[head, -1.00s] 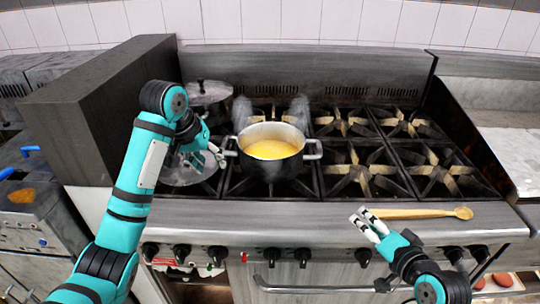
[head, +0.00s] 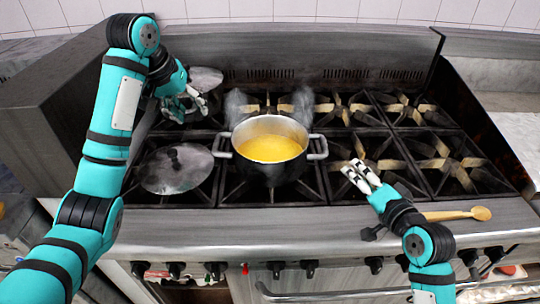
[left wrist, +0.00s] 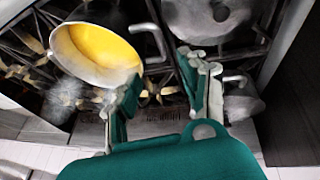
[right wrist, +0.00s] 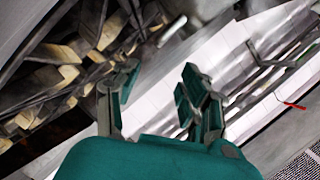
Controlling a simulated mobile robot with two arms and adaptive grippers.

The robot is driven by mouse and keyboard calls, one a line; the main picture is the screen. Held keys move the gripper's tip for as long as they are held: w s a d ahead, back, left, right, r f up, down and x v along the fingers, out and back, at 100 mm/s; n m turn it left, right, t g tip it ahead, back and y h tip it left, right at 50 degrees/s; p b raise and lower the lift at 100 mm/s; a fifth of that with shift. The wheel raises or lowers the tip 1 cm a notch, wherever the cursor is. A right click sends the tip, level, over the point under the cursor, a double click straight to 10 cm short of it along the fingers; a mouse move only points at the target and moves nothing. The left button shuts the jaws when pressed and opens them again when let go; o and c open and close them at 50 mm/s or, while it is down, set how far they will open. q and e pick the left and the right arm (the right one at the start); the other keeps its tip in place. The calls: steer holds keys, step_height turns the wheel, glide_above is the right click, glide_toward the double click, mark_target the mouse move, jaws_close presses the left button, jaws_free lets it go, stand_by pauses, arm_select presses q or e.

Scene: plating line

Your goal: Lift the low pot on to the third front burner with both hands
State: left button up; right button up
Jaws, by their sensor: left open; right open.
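The low pot (head: 270,170) is dark-sided with yellow liquid inside and a handle on each side. It stands on the second front burner from the left. The third front burner (head: 385,163) is bare, right of the pot. My left gripper (head: 184,108) is open, behind and left of the pot, by the back-left lid and apart from the pot's handles. The pot also shows in the left wrist view (left wrist: 95,50). My right gripper (head: 353,166) is open and empty, over the front-left part of the third burner, right of the pot's right handle.
Steam-like haze rises behind the pot. A wooden spoon (head: 455,214) lies on the front ledge at right. The fourth front burner (head: 450,165) is clear.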

mark_target(216, 141)
arm_select(q)
steer(key=x, duration=1.7)
steer(key=shift+w+a+f, duration=0.1)
steer(key=shift+w+f, duration=0.05)
steer(key=shift+f, duration=0.2)
arm_select(e)
steer(key=x, duration=1.7)
steer(key=shift+w+a+f, duration=0.1)
steer(key=shift+w+f, duration=0.05)
steer(key=shift+w, duration=0.15)
arm_select(q)
jaws_close()
arm_select(e)
jaws_close()
arm_select(q)
steer(key=shift+w+r, duration=0.1)
steer(key=shift+r, duration=0.15)
arm_select(e)
steer(key=shift+r, duration=0.2)
